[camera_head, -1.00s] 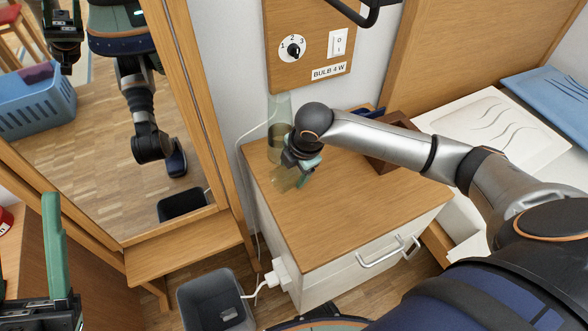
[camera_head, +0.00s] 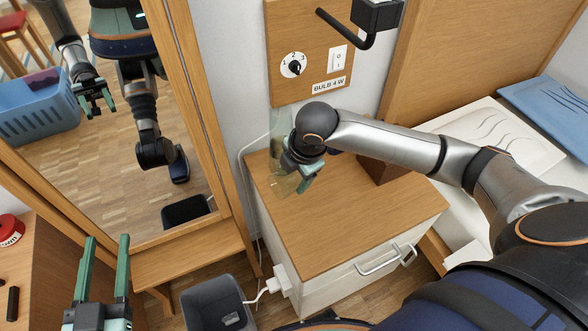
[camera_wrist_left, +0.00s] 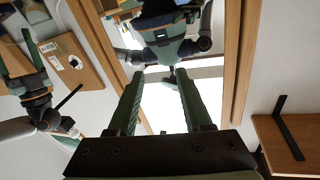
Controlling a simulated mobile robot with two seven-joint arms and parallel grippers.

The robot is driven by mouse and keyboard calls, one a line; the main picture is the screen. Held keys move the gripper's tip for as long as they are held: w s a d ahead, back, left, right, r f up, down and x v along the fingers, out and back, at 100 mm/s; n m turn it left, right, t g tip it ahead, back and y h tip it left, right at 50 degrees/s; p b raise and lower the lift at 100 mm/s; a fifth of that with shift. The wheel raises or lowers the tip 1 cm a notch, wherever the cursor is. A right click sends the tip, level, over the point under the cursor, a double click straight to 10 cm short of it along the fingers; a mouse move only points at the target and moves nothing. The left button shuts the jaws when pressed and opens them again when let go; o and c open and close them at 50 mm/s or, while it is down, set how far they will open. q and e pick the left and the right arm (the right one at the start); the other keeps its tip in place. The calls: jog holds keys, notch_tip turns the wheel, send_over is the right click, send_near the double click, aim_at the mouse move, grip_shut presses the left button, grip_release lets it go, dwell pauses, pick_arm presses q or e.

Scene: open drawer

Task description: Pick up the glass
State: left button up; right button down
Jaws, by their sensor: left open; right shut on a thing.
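A clear glass (camera_head: 281,186) shows at the back left of the wooden cabinet top (camera_head: 345,215), partly hidden by my right gripper. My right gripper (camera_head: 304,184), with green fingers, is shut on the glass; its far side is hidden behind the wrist. I cannot tell whether the glass touches the top. My left gripper (camera_head: 106,240) is open and empty at the lower left, in front of the mirror. In the left wrist view its two fingers (camera_wrist_left: 158,78) stand apart with nothing between them.
A clear tall vessel (camera_head: 282,122) stands behind the glass against the wall. A brown box (camera_head: 382,168) is on the cabinet top, right of my gripper. The cabinet top's front is clear.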

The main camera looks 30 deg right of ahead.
jog(key=s+r, duration=0.1)
jog(key=s+a+r+p, duration=0.1)
jog(key=s+a+r, duration=0.1)
jog(key=shift+s+r+p, duration=0.2)
jog(key=shift+r+p, duration=0.1)
jog(key=shift+p, duration=0.05)
pick_arm(q)
jog(key=s+f+n+g+y+p, duration=0.1)
jog(key=s+f+g, duration=0.3)
jog(key=f, duration=0.5)
jog(key=s+f+n+g+y+p, duration=0.1)
jog(key=s+f+g, duration=0.3)
jog(key=f, duration=0.5)
jog(key=shift+f+n+g, duration=0.15)
jog(key=shift+n+g, duration=0.15)
jog(key=shift+g, duration=0.2)
pick_arm(e)
jog(key=s+a+r, duration=0.3)
jog(key=s, duration=0.3)
jog(key=shift+s+a, duration=0.2)
jog(key=shift+a, duration=0.05)
pick_arm(q)
jog(key=shift+s, duration=0.1)
pick_arm(e)
jog(key=shift+w, duration=0.1)
